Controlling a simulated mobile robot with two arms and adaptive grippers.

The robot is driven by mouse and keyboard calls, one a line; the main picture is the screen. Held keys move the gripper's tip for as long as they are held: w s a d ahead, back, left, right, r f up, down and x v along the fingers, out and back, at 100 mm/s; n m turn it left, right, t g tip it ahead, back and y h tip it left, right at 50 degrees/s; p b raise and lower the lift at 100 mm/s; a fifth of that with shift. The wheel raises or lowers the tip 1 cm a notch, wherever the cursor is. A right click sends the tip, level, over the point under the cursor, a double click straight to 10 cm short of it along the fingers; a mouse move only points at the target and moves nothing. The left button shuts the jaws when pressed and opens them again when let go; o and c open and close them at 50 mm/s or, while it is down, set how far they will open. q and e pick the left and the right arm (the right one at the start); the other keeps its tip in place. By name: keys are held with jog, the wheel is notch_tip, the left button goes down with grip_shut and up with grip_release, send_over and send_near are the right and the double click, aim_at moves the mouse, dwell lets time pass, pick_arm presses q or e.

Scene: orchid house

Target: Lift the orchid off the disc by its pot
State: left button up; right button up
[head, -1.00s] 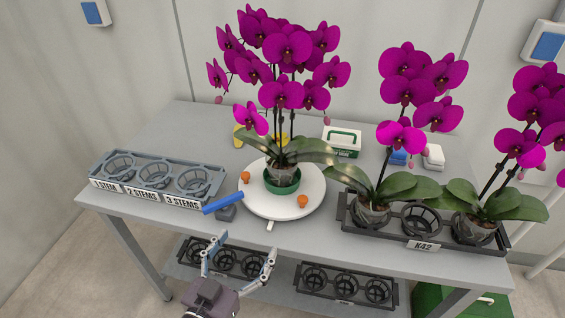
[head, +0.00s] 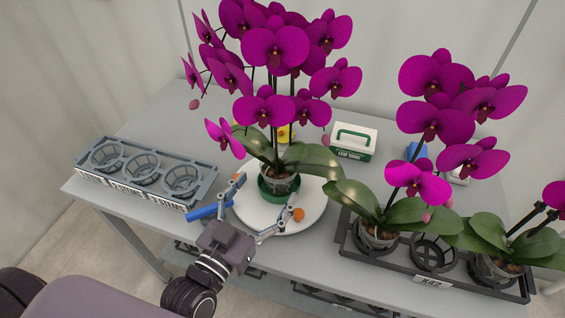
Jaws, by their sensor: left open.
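The orchid (head: 272,120) with several magenta flower stems stands upright in a clear pot (head: 279,181). The pot sits in a green ring holder (head: 266,193) on the white round disc (head: 311,200). My left gripper (head: 267,197) is open at the front of the disc, with one finger on each side of the view of the pot. The fingers look short of the pot or beside it; contact cannot be told. The fingers partly hide the disc's front. My right gripper is not in view.
A grey rack (head: 143,177) stands left, a dark tray (head: 400,262) with orchids right. A white-and-green box (head: 353,142) stands behind.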

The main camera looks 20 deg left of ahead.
aim_at(270, 179)
pick_arm(q)
jog(key=shift+w+d+r, duration=0.1)
jog(key=shift+w, duration=0.95)
jog(key=w+p, duration=0.1)
jog(key=w, duration=0.2)
jog(key=shift+w+d, duration=0.15)
jog(key=shift+w, duration=0.05)
jog(key=shift+w+d+f, duration=0.1)
jog(key=shift+w+f, duration=0.15)
jog(key=shift+w, duration=0.05)
jog(key=c, duration=1.5)
jog(key=shift+r, duration=0.15)
jog(key=shift+c, duration=0.5)
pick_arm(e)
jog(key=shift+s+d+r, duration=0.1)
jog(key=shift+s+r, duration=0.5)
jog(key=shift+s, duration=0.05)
pick_arm(q)
jog(key=shift+r, duration=0.1)
